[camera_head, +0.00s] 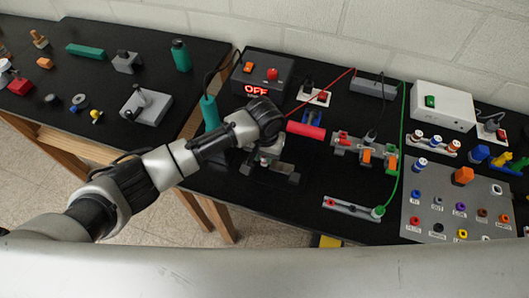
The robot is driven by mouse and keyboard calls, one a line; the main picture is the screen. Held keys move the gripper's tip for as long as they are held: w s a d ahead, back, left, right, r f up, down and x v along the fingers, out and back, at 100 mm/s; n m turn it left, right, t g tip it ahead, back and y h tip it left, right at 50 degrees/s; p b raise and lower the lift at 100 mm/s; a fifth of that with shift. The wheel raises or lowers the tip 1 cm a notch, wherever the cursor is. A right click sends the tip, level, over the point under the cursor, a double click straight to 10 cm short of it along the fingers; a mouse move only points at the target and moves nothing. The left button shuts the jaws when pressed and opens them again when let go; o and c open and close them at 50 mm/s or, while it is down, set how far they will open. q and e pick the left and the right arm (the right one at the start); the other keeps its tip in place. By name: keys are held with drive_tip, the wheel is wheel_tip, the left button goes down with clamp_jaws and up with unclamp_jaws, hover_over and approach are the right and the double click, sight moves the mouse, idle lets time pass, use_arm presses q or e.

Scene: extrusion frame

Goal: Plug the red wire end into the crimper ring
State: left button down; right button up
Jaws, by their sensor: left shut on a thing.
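My left arm comes in from the left, and its gripper (267,153) is over the black bench. Its wrist hides most of the fingers. The thin red wire (325,88) runs from the back down to the left and goes out of sight at this wrist. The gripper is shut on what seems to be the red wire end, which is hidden. Low grey and dark hardware (285,174) lies just under the gripper. I cannot make out the crimper ring. A red cylinder (305,130) lies right of the wrist. My right gripper is not in view.
A control box (262,77) showing OFF stands behind the wrist. A teal cylinder (209,112) stands left of it. A grey fixture with clamps (364,150), a green wire (401,130) and a socket panel (455,205) are to the right. The left table (95,85) holds loose parts.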

use_arm(q)
drive_tip(key=shift+r+p, duration=0.1)
drive_tip(key=shift+p, duration=0.5)
idle(0.6)
drive_tip(key=shift+f, duration=0.4)
idle(0.3)
drive_tip(key=c, duration=0.9)
unclamp_jaws()
